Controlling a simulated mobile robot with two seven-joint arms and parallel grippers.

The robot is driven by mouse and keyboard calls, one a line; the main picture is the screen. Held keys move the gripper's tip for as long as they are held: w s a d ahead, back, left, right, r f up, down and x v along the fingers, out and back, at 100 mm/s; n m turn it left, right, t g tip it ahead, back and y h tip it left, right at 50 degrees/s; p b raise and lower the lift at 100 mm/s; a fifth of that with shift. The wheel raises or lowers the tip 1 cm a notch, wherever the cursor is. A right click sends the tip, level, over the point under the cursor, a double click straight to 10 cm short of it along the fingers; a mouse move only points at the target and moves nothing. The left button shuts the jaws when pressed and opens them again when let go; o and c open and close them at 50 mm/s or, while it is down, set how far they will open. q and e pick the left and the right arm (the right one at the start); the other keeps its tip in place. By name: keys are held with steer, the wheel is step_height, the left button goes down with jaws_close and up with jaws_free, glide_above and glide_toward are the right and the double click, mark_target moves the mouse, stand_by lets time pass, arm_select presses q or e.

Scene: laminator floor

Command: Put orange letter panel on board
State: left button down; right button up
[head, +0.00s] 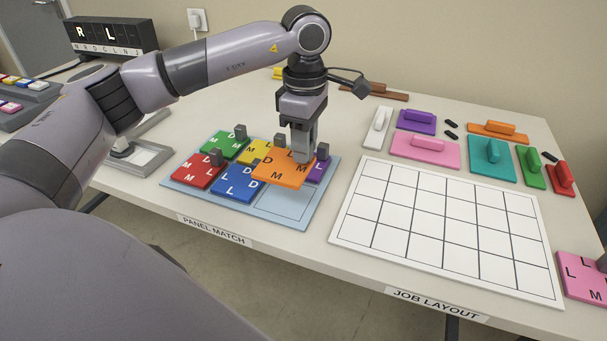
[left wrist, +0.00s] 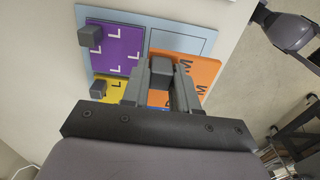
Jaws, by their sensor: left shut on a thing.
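The orange letter panel (head: 279,168) is held by my left gripper (head: 301,152), shut on the grey knob on its top. In the head view the panel is over the middle of the light blue board (head: 253,209), overlapping the yellow and purple panels. It also shows in the left wrist view (left wrist: 197,72), with the gripper fingers (left wrist: 161,85) around its knob. The board carries red (head: 196,172), green (head: 222,145), blue (head: 236,183), yellow (head: 257,150) and purple (head: 318,171) panels. An outlined cell (head: 287,203) at the board's front right is bare. My right gripper is not seen.
A white grid sheet (head: 447,224) lies to the right on the table. Behind it are several coloured handled blocks, including a teal one (head: 491,157). A pink letter panel (head: 585,274) sits at the right edge. A grey frame (head: 140,161) stands left of the board.

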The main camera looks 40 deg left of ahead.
arm_select(q)
step_height(320, 180, down, 3)
step_height(320, 180, down, 4)
steer(key=shift+f, duration=0.1)
stand_by(0.4)
steer(key=shift+f, duration=0.1)
steer(key=c, duration=0.9)
jaws_free()
steer(key=shift+o, duration=0.2)
